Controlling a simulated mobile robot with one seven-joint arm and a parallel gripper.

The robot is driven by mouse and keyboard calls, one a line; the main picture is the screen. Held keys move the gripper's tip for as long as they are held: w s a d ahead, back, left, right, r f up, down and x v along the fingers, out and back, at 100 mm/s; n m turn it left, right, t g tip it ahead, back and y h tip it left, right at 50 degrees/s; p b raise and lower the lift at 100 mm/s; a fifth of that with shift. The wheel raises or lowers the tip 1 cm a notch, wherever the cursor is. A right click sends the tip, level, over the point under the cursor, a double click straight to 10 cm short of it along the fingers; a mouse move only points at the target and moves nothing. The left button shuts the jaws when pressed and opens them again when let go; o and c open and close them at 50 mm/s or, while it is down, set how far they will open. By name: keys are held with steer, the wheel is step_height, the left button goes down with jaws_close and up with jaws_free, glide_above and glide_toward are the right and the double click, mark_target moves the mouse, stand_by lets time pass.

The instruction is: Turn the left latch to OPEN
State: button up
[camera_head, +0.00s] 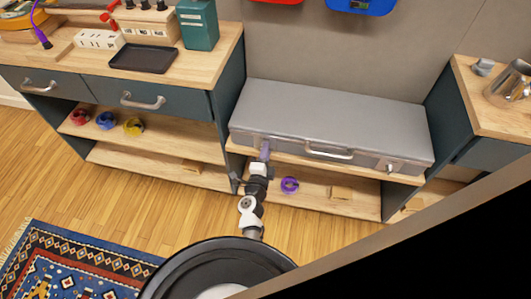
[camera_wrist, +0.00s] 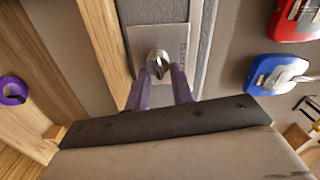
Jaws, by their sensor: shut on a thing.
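A grey case (camera_head: 330,110) lies closed on the bench top, with a handle (camera_head: 328,152) in the middle of its front. The left latch is largely behind my gripper (camera_head: 265,150) in the head view. In the wrist view the latch (camera_wrist: 158,62) is a round metal knob on a square metal plate (camera_wrist: 165,38). My gripper (camera_wrist: 165,82) is shut on the latch knob, with its two purple fingers on either side of it. The lettering on the plate is too small to read. The right latch (camera_head: 389,168) sits at the right of the case front.
A purple ring-shaped roll (camera_head: 289,185) and a wooden block (camera_head: 340,193) lie on the shelf below the case. A drawer cabinet (camera_head: 175,105) stands left and another cabinet (camera_head: 475,130) right. Red and blue boxes (camera_wrist: 275,70) hang on the wall behind.

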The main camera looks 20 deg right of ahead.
steer(key=shift+m, duration=0.9)
steer(key=shift+w, duration=0.1)
steer(key=o, duration=0.9)
steer(key=shift+f, duration=0.1)
steer(key=shift+o, duration=0.2)
steer(key=shift+s+a, duration=0.1)
steer(key=shift+s, duration=0.1)
